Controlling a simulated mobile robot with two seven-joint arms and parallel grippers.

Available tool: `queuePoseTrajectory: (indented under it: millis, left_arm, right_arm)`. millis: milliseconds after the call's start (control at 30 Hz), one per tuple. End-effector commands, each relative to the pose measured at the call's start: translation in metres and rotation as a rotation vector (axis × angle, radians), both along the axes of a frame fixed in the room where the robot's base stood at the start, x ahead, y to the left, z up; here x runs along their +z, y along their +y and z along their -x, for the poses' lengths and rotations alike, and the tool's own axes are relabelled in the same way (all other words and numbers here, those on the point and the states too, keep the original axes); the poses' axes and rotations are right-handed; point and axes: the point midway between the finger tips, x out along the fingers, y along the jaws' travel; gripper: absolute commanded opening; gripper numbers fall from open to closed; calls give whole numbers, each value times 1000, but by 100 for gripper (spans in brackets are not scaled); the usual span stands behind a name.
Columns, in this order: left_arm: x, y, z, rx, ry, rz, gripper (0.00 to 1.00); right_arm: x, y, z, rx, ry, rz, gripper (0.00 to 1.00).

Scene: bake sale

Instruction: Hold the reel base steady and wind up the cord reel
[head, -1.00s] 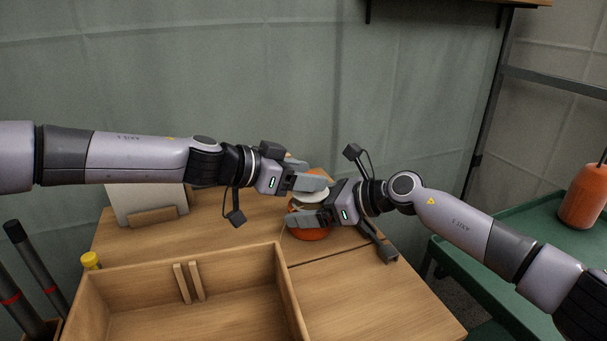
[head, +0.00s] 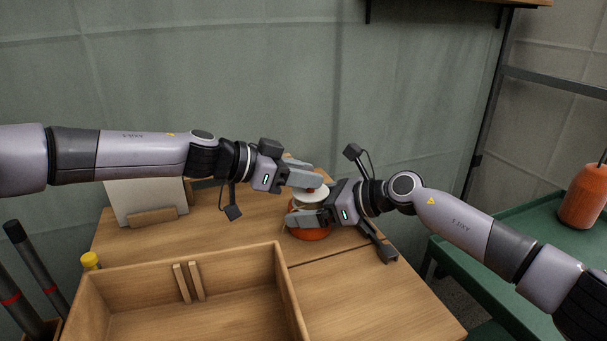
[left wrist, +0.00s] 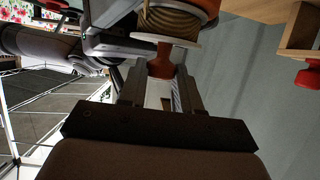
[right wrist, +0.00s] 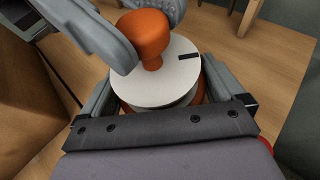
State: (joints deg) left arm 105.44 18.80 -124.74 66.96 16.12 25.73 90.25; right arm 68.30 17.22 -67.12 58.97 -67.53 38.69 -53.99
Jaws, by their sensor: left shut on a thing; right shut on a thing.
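The cord reel has an orange base (head: 312,235), a white top disc (right wrist: 165,85) and an orange crank knob (right wrist: 146,32) standing off-centre on the disc. Tan wound cord (left wrist: 165,22) shows below the disc in the left wrist view. My left gripper (head: 312,180) is shut on the knob, above the reel; the knob (left wrist: 160,62) sits between its fingers in the left wrist view. My right gripper (head: 305,212) is shut on the reel from the right, low down around the base. Its exact finger contact is partly hidden by the disc.
An open wooden box (head: 290,295) stands on the wooden table just left in front of the reel. A white board (head: 147,204) stands behind at left. A green cart (head: 535,235) with an orange bottle (head: 583,195) is at right. Table right of the box is clear.

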Motion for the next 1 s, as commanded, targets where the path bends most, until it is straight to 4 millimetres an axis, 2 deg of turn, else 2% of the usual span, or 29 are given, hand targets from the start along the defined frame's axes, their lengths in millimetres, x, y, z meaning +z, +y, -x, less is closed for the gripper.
queuePoseTrajectory:
  millis: [533, 1000]
  left_arm:
    - [2, 0, -5, -241, -7, 2, 2]
    - [5, 0, -8, -367, -10, 4, 2]
  right_arm:
    - [0, 2, 2, 5, 1, 1, 58]
    - [-2, 3, 3, 10, 3, 2, 58]
